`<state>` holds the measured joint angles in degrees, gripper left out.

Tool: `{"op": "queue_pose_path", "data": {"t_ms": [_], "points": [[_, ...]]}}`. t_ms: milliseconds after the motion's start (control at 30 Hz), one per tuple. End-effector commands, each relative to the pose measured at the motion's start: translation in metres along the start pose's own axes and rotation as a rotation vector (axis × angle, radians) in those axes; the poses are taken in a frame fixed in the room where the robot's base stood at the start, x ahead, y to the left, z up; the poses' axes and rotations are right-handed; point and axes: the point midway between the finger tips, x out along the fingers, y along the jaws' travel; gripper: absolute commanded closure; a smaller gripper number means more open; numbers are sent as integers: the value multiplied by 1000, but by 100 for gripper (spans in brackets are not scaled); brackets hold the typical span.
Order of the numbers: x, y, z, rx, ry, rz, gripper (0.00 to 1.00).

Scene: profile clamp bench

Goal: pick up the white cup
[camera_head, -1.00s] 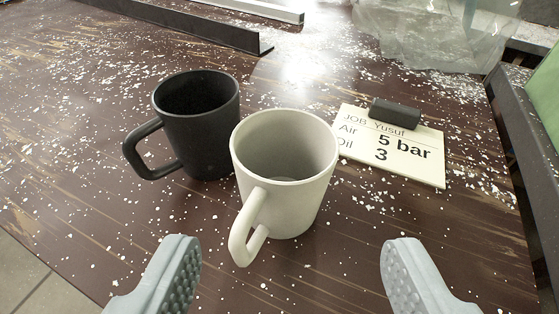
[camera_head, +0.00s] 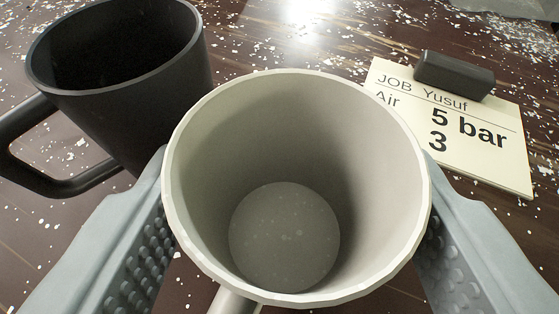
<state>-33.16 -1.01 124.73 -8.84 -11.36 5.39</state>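The white cup (camera_head: 300,140) stands upright in the middle of the view, seen from above into its empty inside. Its handle (camera_head: 235,301) points toward me and is mostly cut off by the bottom edge. My gripper (camera_head: 297,215) has one finger on each side of the cup, with the fingers wide apart. The fingertips are partly hidden behind the cup's rim and wall. Part of the left finger's studded pad shows beside the cup, and I see no clear grip on the wall.
A black mug (camera_head: 130,90) stands close at the left, its handle near my left finger. At the right lies a job card (camera_head: 480,165) with a dark block (camera_head: 454,74) on its top edge. White chips litter the brown tabletop (camera_head: 250,45).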

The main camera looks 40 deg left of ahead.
Motion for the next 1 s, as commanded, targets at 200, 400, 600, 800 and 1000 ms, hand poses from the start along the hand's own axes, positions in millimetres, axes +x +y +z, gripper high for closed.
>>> {"op": "queue_pose_path", "data": {"t_ms": [200, 400, 600, 800, 1000], "points": [[3, 0, 0, 0, 0, 0, 39], [3, 0, 0, 0, 0, 0, 69], [3, 0, 0, 0, 0, 0, 77], [2, 0, -9, 1, 2, 2, 77], [-2, 1, -43, 4, 3, 8, 77]]}}
